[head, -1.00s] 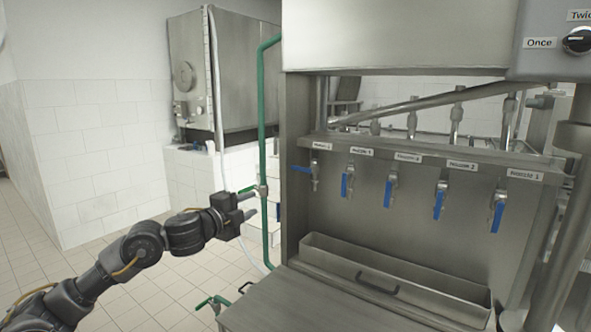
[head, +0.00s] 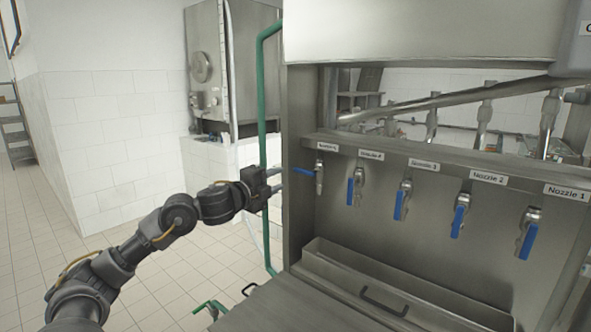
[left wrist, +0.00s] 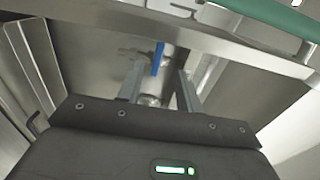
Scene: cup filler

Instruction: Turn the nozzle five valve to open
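The nozzle five valve (head: 319,178) is the leftmost in the row, under its label. Its blue handle (head: 303,171) sticks out sideways to the left. My left gripper (head: 282,178) is just left of the handle, fingers pointing at it. In the left wrist view, the left gripper's fingers (left wrist: 159,88) are apart, and the blue handle (left wrist: 158,58) shows between and a little beyond their tips. I cannot tell whether either finger touches it. My right gripper is not in view.
Several other valves stand to the right, such as nozzle four's (head: 355,187), with blue handles hanging down. A steel trough (head: 400,285) lies below them. A green pipe (head: 262,95) runs upright close to my left gripper. The tiled floor at left is clear.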

